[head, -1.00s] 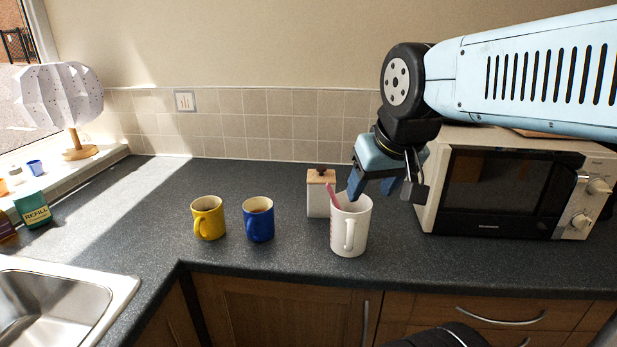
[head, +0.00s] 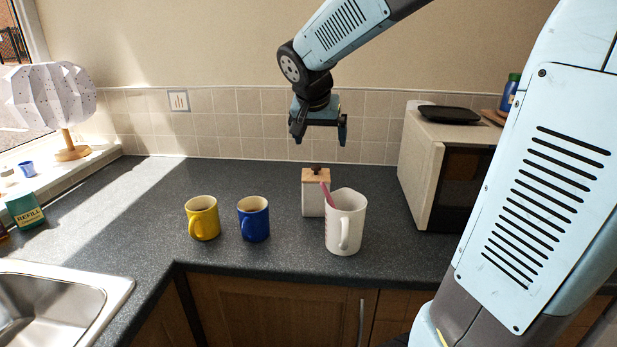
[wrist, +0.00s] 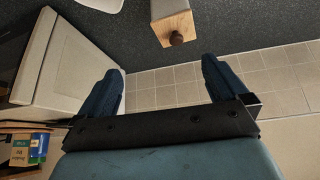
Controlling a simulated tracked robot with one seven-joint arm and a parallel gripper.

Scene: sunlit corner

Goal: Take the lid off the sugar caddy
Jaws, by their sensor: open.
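The sugar caddy (head: 312,202) is a white box on the worktop, partly hidden behind a white jug. Its wooden lid (head: 316,175) with a dark round knob (head: 316,167) sits on top. My gripper (head: 319,138) is open and empty, in the air above the caddy, with its fingers pointing down. In the wrist view the lid (wrist: 174,24) and knob (wrist: 177,38) show at the top, beyond the two spread fingers (wrist: 160,85) and apart from them.
The white jug (head: 346,225) with a pink utensil stands close in front of the caddy. A blue mug (head: 254,220) and a yellow mug (head: 203,219) stand to the left. The microwave (head: 421,165) is at right. The tiled wall (head: 240,130) is behind.

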